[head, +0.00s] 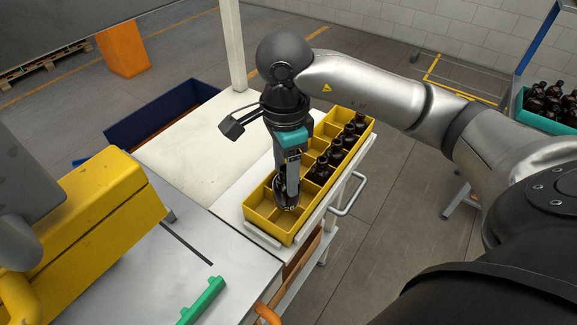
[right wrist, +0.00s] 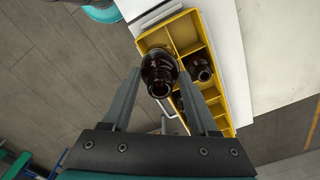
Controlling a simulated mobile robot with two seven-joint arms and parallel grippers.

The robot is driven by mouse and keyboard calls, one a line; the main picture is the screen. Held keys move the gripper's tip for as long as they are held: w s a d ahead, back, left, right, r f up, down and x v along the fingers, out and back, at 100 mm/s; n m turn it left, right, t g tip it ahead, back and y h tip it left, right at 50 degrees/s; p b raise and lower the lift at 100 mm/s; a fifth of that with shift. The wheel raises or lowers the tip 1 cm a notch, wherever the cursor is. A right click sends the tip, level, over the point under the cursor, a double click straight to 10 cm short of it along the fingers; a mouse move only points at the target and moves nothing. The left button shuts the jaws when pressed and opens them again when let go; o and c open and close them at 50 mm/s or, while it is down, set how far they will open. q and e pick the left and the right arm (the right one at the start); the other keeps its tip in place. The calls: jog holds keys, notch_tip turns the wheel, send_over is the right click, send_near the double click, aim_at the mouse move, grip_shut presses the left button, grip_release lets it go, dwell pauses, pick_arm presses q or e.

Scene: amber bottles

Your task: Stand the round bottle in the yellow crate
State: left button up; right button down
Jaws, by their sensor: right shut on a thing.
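The yellow crate (head: 263,226) stands on a white surface, divided into compartments. Several dark amber bottles (head: 349,137) stand in the row along its right side. My right gripper (head: 287,204) points down over the crate's near end and is shut on a dark round bottle (head: 280,188). In the right wrist view the held bottle (right wrist: 158,70) is between the two fingers, neck toward the camera. Another bottle (right wrist: 199,68) stands in a compartment beside it. The held bottle's base is hidden, so I cannot tell whether it touches the crate floor. My left gripper is out of view.
A white post (head: 233,45) rises behind the crate. A dark blue bin (head: 150,120) lies beyond the table's left side. A yellow machine (head: 100,215) and a green part (head: 203,301) are at the near left. A teal crate of bottles (head: 545,112) stands far right.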

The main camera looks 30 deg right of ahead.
jog(key=shift+f+b, duration=0.35)
jog(key=shift+f, duration=0.45)
notch_tip(320, 180, down, 4)
jog(key=b, duration=0.3)
jog(key=shift+r, duration=0.25)
jog(key=shift+f+b, duration=1.1)
jog(key=shift+b, duration=0.05)
jog(key=shift+f, duration=0.1)
jog(key=shift+f+b, duration=1.25)
jog(key=shift+b, duration=0.15)
jog(key=shift+c, duration=0.4)
grip_release()
jog(key=shift+r, duration=0.15)
notch_tip(320, 180, up, 15)
jog(key=shift+r+p, duration=0.1)
jog(key=shift+p, duration=1.05)
